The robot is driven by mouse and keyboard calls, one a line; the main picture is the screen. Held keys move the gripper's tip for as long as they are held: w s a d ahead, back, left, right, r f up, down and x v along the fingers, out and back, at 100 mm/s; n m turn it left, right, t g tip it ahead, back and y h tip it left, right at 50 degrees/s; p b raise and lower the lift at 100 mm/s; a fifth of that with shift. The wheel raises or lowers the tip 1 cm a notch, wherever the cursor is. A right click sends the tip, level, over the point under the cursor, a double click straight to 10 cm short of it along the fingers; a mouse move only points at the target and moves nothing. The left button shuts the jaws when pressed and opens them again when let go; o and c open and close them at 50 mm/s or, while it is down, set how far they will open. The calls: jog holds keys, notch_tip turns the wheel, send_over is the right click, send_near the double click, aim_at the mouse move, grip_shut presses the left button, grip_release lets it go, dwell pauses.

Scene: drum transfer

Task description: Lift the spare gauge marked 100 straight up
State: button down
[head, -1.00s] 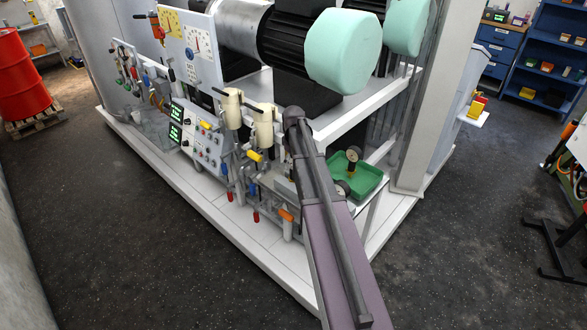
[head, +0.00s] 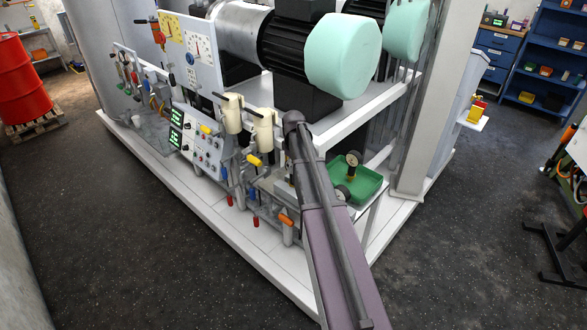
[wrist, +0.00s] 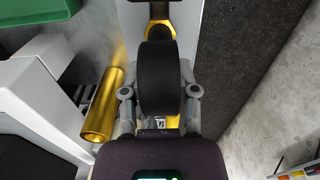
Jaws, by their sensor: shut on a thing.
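In the wrist view, my gripper (wrist: 159,93) is shut on a gauge with a black round case (wrist: 158,82), seen edge-on between the two grey fingers. A brass stem (wrist: 160,30) shows beyond the case. Its dial faces away, so the mark 100 cannot be read. In the head view my own arm hides the gripper. A gauge (head: 353,159) stands upright in the green tray (head: 368,188). A second gauge (head: 342,193) shows at the tray's near edge, partly behind my arm; I cannot tell if it is the held one.
In the wrist view, a brass cylinder (wrist: 102,108) lies left of the gripper, and the green tray (wrist: 30,12) is at the upper left. In the head view, valves and cream-coloured cylinders (head: 232,113) stand close left of my arm.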

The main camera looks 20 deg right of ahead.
jog(key=shift+r, duration=0.15)
notch_tip(320, 180, up, 4)
jog(key=p, duration=0.3)
jog(key=shift+f+p, duration=0.2)
jog(key=shift+p, duration=0.2)
jog(key=s+a+r+p, duration=0.1)
jog(key=s+a, duration=0.3)
jog(key=s, duration=1.1)
jog(key=shift+s+a, duration=0.15)
jog(key=shift+s, duration=0.1)
jog(key=shift+r, duration=0.2)
